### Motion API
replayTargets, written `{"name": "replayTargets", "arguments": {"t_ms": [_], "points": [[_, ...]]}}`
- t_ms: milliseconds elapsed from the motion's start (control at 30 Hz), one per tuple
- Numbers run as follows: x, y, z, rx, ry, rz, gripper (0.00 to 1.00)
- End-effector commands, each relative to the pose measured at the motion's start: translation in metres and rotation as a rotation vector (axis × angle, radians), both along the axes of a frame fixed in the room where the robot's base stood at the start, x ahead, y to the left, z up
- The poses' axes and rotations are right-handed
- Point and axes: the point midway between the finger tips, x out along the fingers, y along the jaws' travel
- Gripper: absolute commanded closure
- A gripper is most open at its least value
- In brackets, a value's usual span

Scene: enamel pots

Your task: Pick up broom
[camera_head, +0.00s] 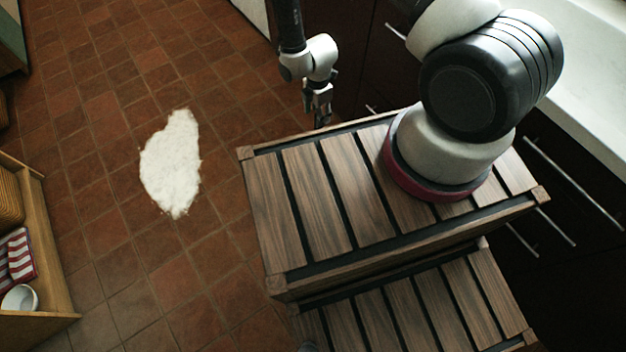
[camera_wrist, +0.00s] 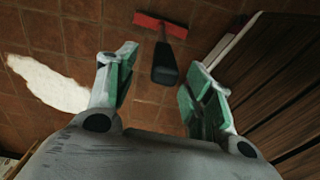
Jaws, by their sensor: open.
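The broom shows in the wrist view as a small hand broom with a red head (camera_wrist: 160,25) and a dark handle (camera_wrist: 165,65). It lies on the tiled floor, its handle pointing down the picture toward my gripper. My gripper (camera_wrist: 163,66) is open and empty, its green-padded fingers spread on either side of the handle's end in the picture. I cannot tell exactly how far above the broom it is. In the head view my gripper (camera_head: 318,104) points down near the dark cabinets, and the broom cannot be seen there.
A white patch of spilled material (camera_head: 172,165) lies on the red tile floor, also visible in the wrist view (camera_wrist: 45,82). Dark cabinets (camera_head: 570,185) with metal handles stand at right under a pale counter (camera_head: 585,75). A wooden shelf (camera_head: 50,265) stands at left.

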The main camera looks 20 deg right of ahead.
Motion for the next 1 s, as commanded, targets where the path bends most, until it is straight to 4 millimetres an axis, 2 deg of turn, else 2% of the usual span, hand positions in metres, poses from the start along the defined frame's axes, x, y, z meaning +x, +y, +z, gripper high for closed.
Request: {"name": "replayTargets", "arguments": {"t_ms": [167, 600, 700, 900, 933, 1000], "points": [[-0.001, -0.001, -0.01, -0.001, 0.002, 0.002, 0.48], [-0.003, -0.007, -0.071, 0.0, 0.001, 0.001, 0.48], [-0.003, -0.007, -0.077, 0.001, 0.0, 0.001, 0.48], [-0.003, -0.007, -0.078, 0.001, 0.0, 0.001, 0.48], [-0.003, -0.007, -0.078, 0.001, 0.0, 0.001, 0.5], [-0.003, -0.007, -0.078, 0.001, 0.0, 0.001, 0.63]]}}
